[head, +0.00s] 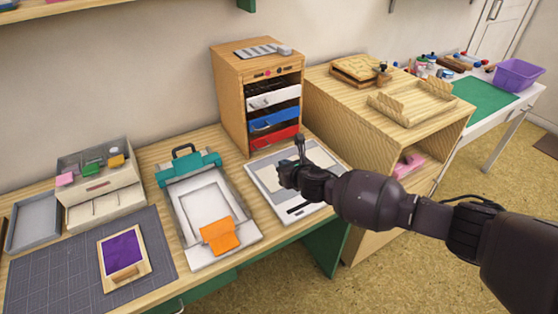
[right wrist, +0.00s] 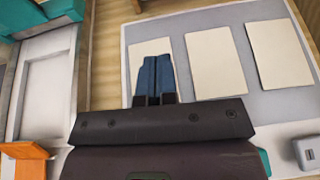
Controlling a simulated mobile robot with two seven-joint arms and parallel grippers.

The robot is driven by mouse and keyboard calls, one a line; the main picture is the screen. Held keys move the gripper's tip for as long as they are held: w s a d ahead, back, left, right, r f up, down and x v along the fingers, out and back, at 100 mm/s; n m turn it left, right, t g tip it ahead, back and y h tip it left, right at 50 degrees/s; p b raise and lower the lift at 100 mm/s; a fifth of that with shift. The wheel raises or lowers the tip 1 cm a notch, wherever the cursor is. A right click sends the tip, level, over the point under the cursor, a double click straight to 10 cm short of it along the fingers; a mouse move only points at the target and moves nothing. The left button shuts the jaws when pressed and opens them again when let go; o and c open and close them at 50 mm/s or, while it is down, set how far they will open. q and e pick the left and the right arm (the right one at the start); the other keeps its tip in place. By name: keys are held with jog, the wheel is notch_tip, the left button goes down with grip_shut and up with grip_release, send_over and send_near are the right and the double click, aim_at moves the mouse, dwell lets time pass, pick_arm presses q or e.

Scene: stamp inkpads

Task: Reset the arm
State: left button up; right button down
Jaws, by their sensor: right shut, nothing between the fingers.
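My right arm (head: 374,199) reaches in from the right in the head view. Its gripper (head: 299,143) is over the grey board (head: 262,173) with pale cards, in front of the wooden drawer cabinet. In the right wrist view the two blue fingers (right wrist: 153,77) are together with nothing between them. The board (right wrist: 210,22) with its pale cards (right wrist: 216,62) lies below them, and part of one card is hidden behind the fingers. I cannot tell the exact height above the board. My left gripper is not in view.
The small cabinet (head: 229,88) has white, blue and red drawers. A teal-clipped press (head: 187,165) with an orange piece (head: 219,236) stands left of the board. A purple pad (head: 122,251) lies on the grey cutting mat (head: 45,278). A larger wooden cabinet (head: 420,133) stands right.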

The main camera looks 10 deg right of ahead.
jog(key=shift+s+d+r, duration=0.2)
jog(key=shift+s+d, duration=0.05)
jog(key=shift+s, duration=0.55)
jog(key=shift+m, duration=1)
jog(key=shift+s+a+r+m, duration=0.1)
jog(key=shift+a+m, duration=0.15)
jog(key=shift+m, duration=0.55)
jog(key=a+r+m+y, duration=0.2)
jog(key=a+r+m, duration=0.2)
jog(key=r+m, duration=0.15)
jog(key=s+m+t, duration=0.1)
jog(key=s+m, duration=0.7)
jog(key=m, duration=0.6)
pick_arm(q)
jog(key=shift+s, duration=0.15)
pick_arm(e)
jog(key=s+d+f+m+g+h, duration=0.1)
jog(key=s+d+f+m, duration=0.4)
jog(key=s, duration=0.5)
jog(key=s+d+f+m+h, duration=0.3)
jog(key=s+d+f+m, duration=0.2)
jog(key=s, duration=0.5)
jog(key=s+d+f+m+g+h, duration=0.1)
jog(key=s+d+f+m, duration=0.4)
jog(key=s, duration=0.5)
jog(key=d+h, duration=0.1)
jog(key=d, duration=0.1)
jog(key=shift+s+d+f+g, duration=0.15)
jog(key=shift+d+f+g, duration=0.15)
jog(key=shift+d+f, duration=0.1)
